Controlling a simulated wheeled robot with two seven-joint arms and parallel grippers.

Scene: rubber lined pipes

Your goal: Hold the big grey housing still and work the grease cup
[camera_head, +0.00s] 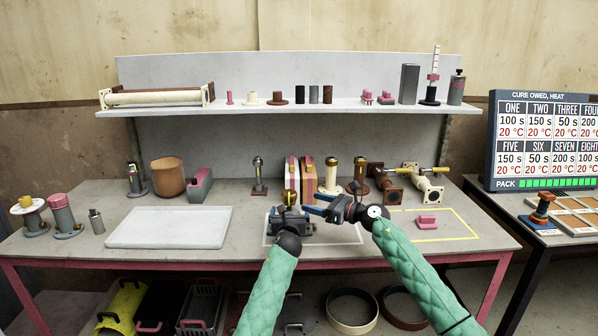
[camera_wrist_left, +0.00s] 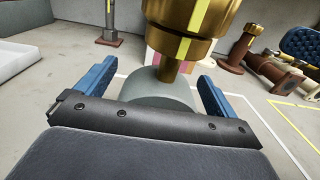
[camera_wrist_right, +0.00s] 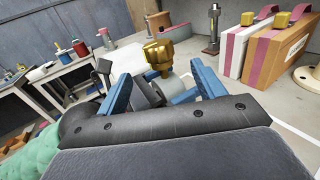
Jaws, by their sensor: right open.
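The big grey housing (camera_wrist_left: 160,92) stands on the bench, a rounded grey body with the brass grease cup (camera_wrist_left: 183,30) upright on top. The cup also shows in the right wrist view (camera_wrist_right: 159,56). My right gripper (camera_head: 308,204) is open and empty, reaching in from the right. In the right wrist view the cup stands beyond and between its fingertips, apart from them. In the head view the grippers hide most of the housing.
Pink-and-tan slabs (camera_head: 307,178) stand close behind the housing, with flanged pipes (camera_head: 427,184) to their right. A white tray (camera_head: 168,227) lies to the left. A pink block (camera_head: 427,222) sits in a yellow-outlined area. The shelf above holds several small parts.

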